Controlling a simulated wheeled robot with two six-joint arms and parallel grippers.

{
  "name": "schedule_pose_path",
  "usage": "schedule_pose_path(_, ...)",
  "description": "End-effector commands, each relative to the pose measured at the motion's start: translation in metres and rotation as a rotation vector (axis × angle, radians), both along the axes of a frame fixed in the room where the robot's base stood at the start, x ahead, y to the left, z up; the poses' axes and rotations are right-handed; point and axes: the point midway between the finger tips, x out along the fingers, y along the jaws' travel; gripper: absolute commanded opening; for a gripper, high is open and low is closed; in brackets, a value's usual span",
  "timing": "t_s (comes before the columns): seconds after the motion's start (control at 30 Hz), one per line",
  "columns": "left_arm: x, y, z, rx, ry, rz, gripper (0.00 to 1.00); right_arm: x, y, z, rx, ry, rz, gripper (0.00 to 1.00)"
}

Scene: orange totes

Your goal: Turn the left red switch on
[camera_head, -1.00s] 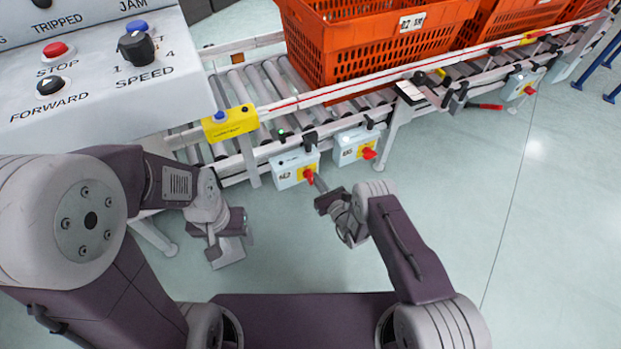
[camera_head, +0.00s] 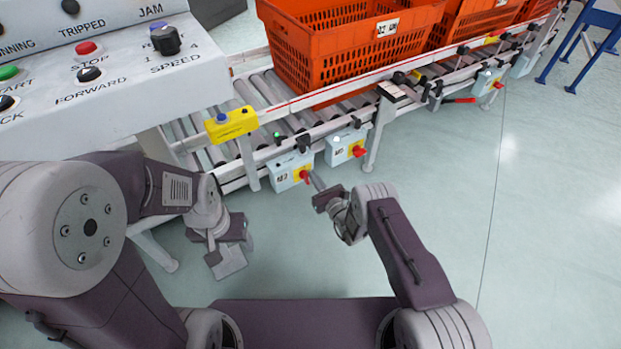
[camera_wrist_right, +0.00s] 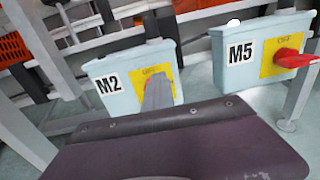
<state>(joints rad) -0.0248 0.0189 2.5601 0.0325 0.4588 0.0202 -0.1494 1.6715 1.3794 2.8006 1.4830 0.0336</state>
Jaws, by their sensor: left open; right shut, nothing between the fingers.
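The left red switch (camera_head: 304,175) is on a yellow plate on the front of a pale blue box (camera_head: 281,178). The box reads M2 in the right wrist view (camera_wrist_right: 105,88). My right gripper (camera_head: 315,182) is shut and empty, its tip just right of this switch in the head view. In the wrist view the grey fingers (camera_wrist_right: 157,95) cover most of the switch, so I cannot tell contact or the knob's angle. A second red switch (camera_head: 358,151) is on the M5 box (camera_wrist_right: 232,75) to the right. My left gripper (camera_head: 229,255) is open and empty, low over the floor.
The boxes hang under a roller conveyor's front rail, between white legs (camera_head: 376,140). Orange totes (camera_head: 345,50) stand on the rollers. A yellow unit with a blue button (camera_head: 231,125) is on the rail. A control panel (camera_head: 190,75) stands at upper left.

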Motion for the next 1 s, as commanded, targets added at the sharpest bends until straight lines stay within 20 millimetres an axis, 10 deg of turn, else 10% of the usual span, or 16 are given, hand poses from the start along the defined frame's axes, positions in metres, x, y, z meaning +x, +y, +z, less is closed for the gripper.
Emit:
schedule_pose_path(0.93, 0.0000, 0.0000, 0.0001, 0.000, 0.000, 0.000, 0.65, -0.0027, 0.0173, 0.0071, 0.004, -0.018, 0.047, 0.00)
schedule_pose_path(1.0, 0.0000, 0.0000, 0.0001, 0.000, 0.000, 0.000, 0.65, -0.0028, 0.0174, 0.0070, 0.004, -0.018, 0.047, 0.14)
